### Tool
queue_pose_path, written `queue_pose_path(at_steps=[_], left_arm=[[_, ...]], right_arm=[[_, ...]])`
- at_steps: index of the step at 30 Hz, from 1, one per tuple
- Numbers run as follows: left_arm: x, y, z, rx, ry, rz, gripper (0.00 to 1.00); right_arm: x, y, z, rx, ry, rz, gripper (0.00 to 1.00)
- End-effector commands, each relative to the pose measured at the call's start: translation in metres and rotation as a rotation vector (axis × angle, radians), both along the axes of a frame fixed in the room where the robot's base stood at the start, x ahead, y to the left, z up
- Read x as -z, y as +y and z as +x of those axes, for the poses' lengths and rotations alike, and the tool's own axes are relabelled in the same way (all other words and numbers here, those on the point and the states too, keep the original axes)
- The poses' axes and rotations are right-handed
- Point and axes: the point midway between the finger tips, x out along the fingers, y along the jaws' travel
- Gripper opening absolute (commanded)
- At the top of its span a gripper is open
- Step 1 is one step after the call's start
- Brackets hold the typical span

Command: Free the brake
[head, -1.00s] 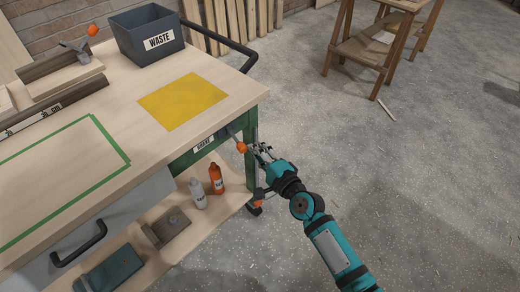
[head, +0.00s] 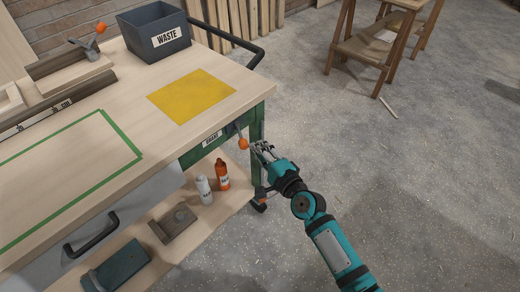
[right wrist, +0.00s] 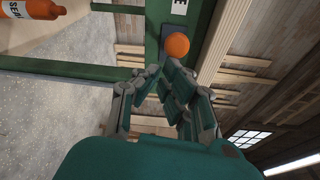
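The brake lever is a short grey rod with an orange ball knob (head: 243,143) on the green front corner of the workbench cart (head: 269,98). A label (head: 212,137), too small to read surely, sits left of it. My right gripper (head: 262,150) is just right of the knob, fingers slightly parted and empty. In the right wrist view the knob (right wrist: 176,45) is just beyond the fingertips (right wrist: 162,76), with the fingers apart; contact is not visible. My left gripper is in neither view.
The cart top holds a grey WASTE bin (head: 155,45), a yellow mat (head: 190,95) and a vice-like fixture (head: 85,60). Bottles (head: 221,175) stand on the lower shelf. A wooden stool (head: 365,48) stands behind. The floor (head: 440,180) at right is mostly clear.

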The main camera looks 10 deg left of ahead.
Motion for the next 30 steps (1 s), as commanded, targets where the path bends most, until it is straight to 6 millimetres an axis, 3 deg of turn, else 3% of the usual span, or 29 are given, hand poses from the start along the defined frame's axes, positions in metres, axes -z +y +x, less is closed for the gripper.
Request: queue_pose_path(at_steps=[1, 8, 21, 30], left_arm=[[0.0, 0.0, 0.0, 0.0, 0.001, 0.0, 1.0], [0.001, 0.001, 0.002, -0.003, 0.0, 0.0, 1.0], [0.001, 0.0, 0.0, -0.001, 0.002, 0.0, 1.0], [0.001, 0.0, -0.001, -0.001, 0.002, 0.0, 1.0]], right_arm=[[0.0, 0.012, -0.007, -0.026, 0.007, 0.003, 0.0], [0.0, 0.009, -0.011, -0.024, 0.007, 0.004, 0.0], [-0.003, -0.053, -0.069, -0.006, 0.006, 0.002, 0.0], [-0.006, -0.076, -0.092, 0.001, 0.004, 0.005, 0.0]])
